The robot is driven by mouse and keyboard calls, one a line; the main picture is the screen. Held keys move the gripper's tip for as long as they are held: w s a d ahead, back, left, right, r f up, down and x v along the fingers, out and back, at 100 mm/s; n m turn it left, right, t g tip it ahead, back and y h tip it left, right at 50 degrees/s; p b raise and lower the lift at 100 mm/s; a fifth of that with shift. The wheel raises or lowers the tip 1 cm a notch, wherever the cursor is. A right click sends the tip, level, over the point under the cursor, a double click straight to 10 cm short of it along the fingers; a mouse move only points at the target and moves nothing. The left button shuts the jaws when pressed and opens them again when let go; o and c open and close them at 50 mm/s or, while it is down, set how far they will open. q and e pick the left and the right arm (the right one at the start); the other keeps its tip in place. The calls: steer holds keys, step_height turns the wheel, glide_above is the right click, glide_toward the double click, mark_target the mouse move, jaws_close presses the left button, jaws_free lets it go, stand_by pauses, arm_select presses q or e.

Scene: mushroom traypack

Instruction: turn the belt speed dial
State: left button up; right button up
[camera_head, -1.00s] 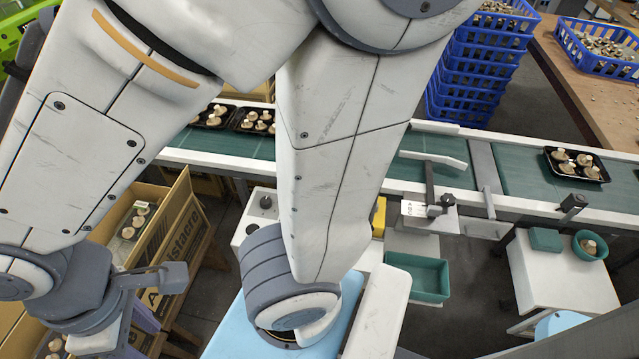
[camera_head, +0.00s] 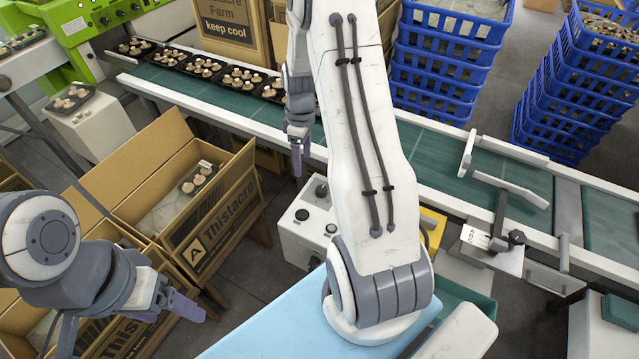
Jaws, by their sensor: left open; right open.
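A white control box (camera_head: 303,240) stands in front of the belt, left of my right forearm, which may hide part of it. A raised black knob (camera_head: 321,191) sits on its top, with a smaller dark knob (camera_head: 302,214) and other small controls nearer. I cannot read which knob is the speed dial. My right gripper (camera_head: 299,165) is open and empty, pointing down near the belt's front edge, above and left of the box in the picture. It appears apart from the knobs. My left gripper (camera_head: 188,308) is open and empty at lower left, by the cardboard boxes.
The green belt (camera_head: 430,150) runs across the back, with black mushroom trays (camera_head: 237,80) on it. Open cardboard boxes (camera_head: 215,215) stand at left. Blue crates (camera_head: 440,60) are stacked behind the belt. A metal bracket (camera_head: 500,215) stands at right.

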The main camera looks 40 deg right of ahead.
glide_toward(321, 189)
step_height(321, 189, down, 9)
steer(key=shift+a+r+p, duration=0.1)
steer(key=shift+a+p, duration=0.05)
steer(key=shift+p, duration=0.3)
steer(key=shift+s, duration=0.1)
steer(key=shift+c, duration=0.3)
jaws_close()
